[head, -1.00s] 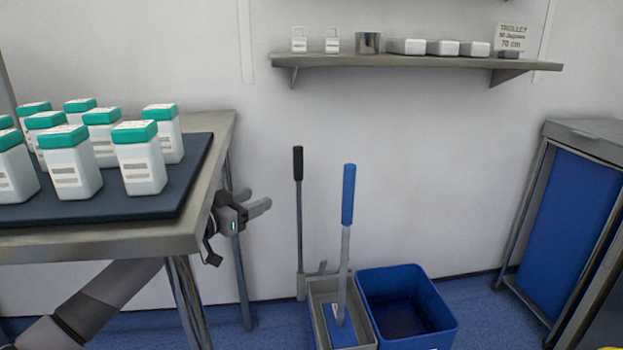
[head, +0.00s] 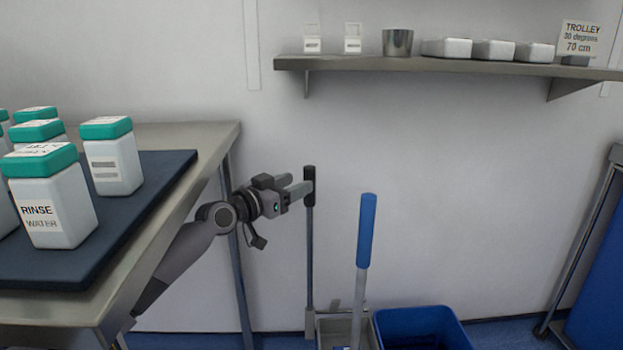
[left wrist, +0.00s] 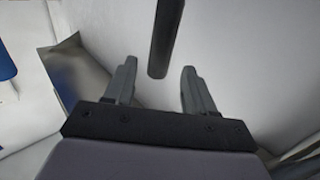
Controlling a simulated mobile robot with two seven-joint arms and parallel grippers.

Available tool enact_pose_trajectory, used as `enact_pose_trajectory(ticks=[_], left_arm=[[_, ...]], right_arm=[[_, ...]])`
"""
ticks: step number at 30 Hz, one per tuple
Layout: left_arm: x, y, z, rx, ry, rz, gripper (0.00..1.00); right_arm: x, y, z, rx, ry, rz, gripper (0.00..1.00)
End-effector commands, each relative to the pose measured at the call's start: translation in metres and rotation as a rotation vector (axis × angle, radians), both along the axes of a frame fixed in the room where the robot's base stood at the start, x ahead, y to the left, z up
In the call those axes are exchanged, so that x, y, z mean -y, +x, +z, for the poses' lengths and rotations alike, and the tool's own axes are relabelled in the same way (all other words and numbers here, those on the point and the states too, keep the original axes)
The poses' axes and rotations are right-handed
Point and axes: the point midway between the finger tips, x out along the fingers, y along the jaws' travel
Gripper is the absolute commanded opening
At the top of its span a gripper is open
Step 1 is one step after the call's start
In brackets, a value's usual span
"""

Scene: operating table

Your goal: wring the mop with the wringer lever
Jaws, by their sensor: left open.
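The wringer lever is an upright dark rod with a black grip (head: 309,186), rising from the grey wringer (head: 336,333) by the wall. My left gripper (head: 297,185) is open, with its fingers at the height of the black grip. In the left wrist view the dark lever (left wrist: 165,38) comes in from the top, its end between the spread fingertips (left wrist: 159,69), with space on both sides. The mop (head: 367,230) has a blue-topped handle and stands in the wringer, leaning slightly; its head is hidden below. My right gripper does not show.
A blue bucket (head: 425,325) stands right of the wringer. A steel table (head: 185,138) with teal-capped bottles (head: 52,200) is on the left, beside my left arm. A wall shelf (head: 450,66) hangs above. A blue-sided trolley (head: 600,270) is at far right.

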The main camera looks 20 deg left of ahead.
Motion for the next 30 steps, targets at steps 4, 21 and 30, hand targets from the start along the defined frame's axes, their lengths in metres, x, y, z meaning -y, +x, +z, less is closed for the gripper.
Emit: enact_pose_trajectory(ticks=[4,21,30], left_arm=[[0.007,0.018,-0.003,0.000,-0.002,-0.001,0.55],[0.019,0.054,-0.001,-0.001,0.000,-0.001,0.55],[0.019,0.054,0.000,-0.001,0.001,-0.001,0.32]], right_arm=[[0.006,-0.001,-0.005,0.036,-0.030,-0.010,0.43],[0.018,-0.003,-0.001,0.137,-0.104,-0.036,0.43],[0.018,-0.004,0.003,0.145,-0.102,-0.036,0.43]])
